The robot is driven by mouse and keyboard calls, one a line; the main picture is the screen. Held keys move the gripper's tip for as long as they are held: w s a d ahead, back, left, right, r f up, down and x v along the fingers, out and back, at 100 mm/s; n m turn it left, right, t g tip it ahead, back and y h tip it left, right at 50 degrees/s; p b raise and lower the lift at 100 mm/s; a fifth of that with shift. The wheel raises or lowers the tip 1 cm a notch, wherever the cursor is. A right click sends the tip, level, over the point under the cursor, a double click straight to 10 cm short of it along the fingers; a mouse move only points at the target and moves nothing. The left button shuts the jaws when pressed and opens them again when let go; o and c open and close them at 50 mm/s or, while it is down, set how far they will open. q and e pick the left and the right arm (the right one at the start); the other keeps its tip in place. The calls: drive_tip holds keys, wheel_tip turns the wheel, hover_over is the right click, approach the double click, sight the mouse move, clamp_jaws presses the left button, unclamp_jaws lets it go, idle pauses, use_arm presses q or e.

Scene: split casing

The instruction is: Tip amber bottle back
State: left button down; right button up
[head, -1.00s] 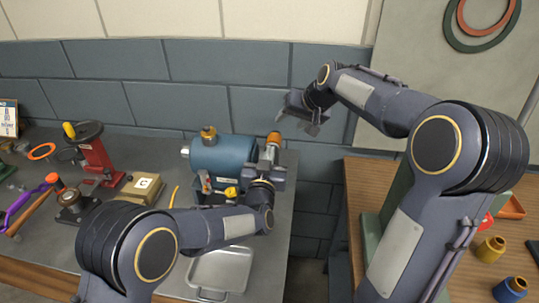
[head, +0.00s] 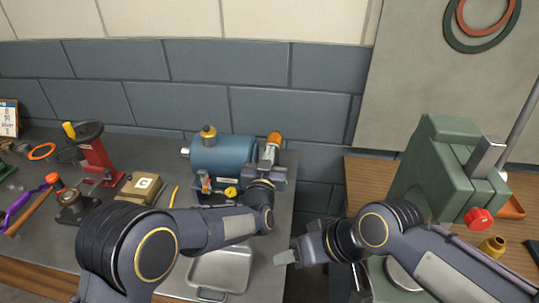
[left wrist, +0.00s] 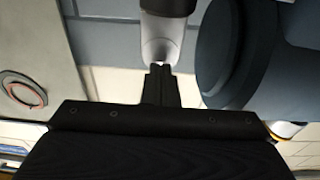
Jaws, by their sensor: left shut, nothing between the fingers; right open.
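An orange-amber rounded top (head: 274,138) on a pale grey tilted body stands at the right end of the blue motor-like housing (head: 224,154); I take it for the amber bottle but cannot be sure. My left gripper (head: 268,164) is right in front of it and hides its lower part. In the left wrist view its fingers (left wrist: 160,82) are shut and empty, with their tips at the end of a grey and white cylinder (left wrist: 161,36); contact is unclear. My right gripper (head: 287,256) is open and empty, low near the bench's right edge.
A metal tray (head: 222,268) lies at the bench front. A green machine with a red knob (head: 479,219) stands on the right wooden table. A gap separates the two tables.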

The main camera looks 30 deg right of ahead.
use_arm(q)
drive_tip(key=shift+f+b, duration=0.4)
drive_tip(key=shift+b, duration=1.45)
drive_tip(key=shift+r, duration=0.35)
